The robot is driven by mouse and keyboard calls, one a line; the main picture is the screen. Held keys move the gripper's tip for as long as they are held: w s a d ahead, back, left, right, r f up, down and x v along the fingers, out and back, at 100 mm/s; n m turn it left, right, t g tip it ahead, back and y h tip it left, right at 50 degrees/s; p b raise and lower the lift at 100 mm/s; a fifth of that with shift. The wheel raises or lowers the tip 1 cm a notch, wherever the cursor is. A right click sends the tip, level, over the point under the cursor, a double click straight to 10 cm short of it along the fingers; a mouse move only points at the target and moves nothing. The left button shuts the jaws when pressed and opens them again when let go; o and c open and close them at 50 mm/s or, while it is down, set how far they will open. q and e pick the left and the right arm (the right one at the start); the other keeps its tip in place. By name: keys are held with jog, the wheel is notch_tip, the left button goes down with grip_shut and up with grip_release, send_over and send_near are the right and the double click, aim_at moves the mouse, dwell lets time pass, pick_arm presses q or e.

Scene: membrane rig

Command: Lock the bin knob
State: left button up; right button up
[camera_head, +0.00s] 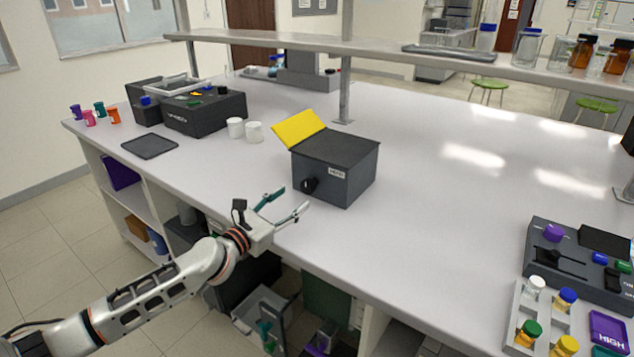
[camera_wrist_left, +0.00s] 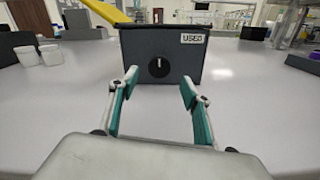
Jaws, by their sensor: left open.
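The bin is a dark grey box (camera_head: 352,178) labelled USED, standing on the bench near its front edge. Its yellow lid or flap (camera_head: 299,127) is raised at the left. The black bin knob (camera_head: 310,185) is on the bin's front face. In the left wrist view the knob (camera_wrist_left: 159,67) is round, with a pale mark standing upright. My left gripper (camera_head: 289,203) is open and empty, in front of the bin and apart from the knob. In the wrist view its teal-padded fingers (camera_wrist_left: 160,88) frame the knob from below. My right gripper is not seen.
Two white jars (camera_head: 245,130) stand left of the bin, with a dark device (camera_head: 205,112) behind them. A dark flat tray (camera_head: 150,146) lies at the left. A control box (camera_head: 570,262) and a vial rack (camera_head: 519,315) stand at the right. The bench between is clear.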

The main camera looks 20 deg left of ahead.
aim_at(306, 187)
pick_arm(q)
jog(key=shift+w+d, duration=0.1)
jog(key=shift+w, duration=0.35)
jog(key=shift+w+d+r, duration=0.1)
jog(key=shift+w, duration=0.15)
jog(key=x, duration=0.4)
jog(key=shift+w+d, duration=0.15)
jog(key=shift+w, duration=0.15)
jog(key=shift+w+d, duration=0.2)
jog(key=shift+w, duration=0.4)
jog(key=shift+w+d, duration=0.1)
jog(key=shift+w, duration=0.05)
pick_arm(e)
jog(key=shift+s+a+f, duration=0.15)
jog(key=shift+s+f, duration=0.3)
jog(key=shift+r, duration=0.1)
pick_arm(q)
jog(key=c, duration=1.1)
